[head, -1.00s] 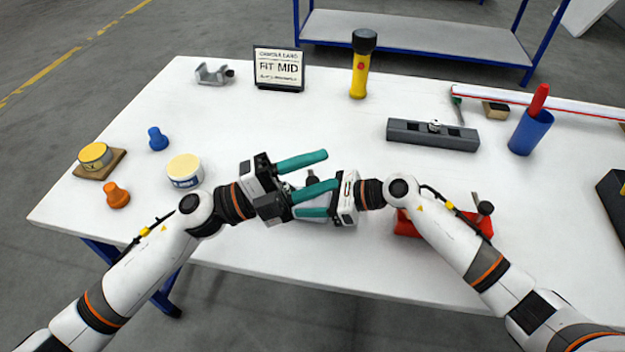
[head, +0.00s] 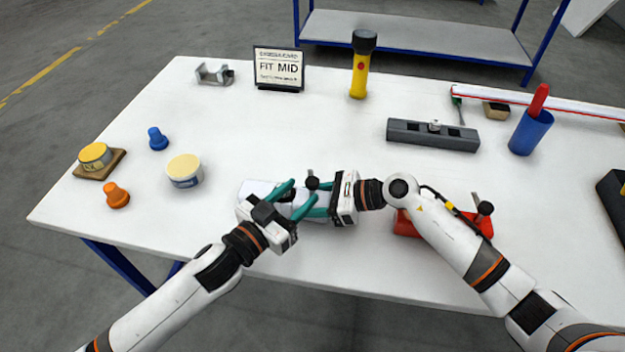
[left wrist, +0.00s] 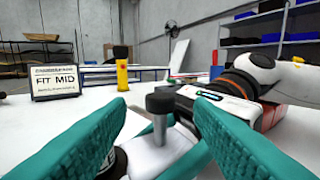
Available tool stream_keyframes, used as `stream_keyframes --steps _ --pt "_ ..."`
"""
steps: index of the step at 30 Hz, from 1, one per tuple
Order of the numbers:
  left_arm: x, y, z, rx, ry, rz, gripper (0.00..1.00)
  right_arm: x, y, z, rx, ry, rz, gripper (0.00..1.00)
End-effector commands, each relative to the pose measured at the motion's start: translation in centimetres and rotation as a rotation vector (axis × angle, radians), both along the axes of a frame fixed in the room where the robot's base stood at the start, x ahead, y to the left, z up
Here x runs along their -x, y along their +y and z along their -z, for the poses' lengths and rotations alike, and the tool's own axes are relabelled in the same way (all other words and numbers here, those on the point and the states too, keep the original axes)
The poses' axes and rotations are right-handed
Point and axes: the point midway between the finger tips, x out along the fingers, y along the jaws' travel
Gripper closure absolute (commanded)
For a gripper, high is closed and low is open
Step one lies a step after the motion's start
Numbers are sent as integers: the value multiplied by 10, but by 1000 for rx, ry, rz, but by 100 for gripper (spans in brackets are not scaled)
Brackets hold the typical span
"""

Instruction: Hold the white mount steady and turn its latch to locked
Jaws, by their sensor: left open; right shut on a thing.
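The white mount (head: 256,188) lies near the table's front middle, partly covered by both grippers. Its latch is a dark round knob (head: 312,183) on a grey stem. In the left wrist view the latch (left wrist: 160,103) stands upright on the white mount (left wrist: 160,157). My right gripper (head: 322,201) is shut on the mount from the right. My left gripper (head: 302,192) is open, its teal fingers pointing at the latch from the front left. In the left wrist view the knob shows between the fingertips (left wrist: 162,112); contact cannot be told.
A sign reading FIT MID (head: 279,67), a yellow torch (head: 361,66) and a grey bar (head: 432,135) are behind. A red object (head: 405,224) lies under my right arm.

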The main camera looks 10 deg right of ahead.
Motion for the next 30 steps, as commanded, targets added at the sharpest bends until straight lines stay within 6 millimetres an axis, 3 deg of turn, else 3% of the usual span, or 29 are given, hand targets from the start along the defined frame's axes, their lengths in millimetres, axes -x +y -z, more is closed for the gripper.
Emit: stream_keyframes --steps 9,20,28,30 --pt "-31 -33 0 -1 -1 1 52 -1 0 0 0 -1 2 76" --pt "-35 -37 0 -1 -1 1 52 0 0 0 0 -1 2 76" --pt "-35 -37 0 -2 -2 1 93 0 0 0 0 -1 2 76" --pt "-34 -37 0 -2 -2 0 97 0 0 0 0 -1 2 76"
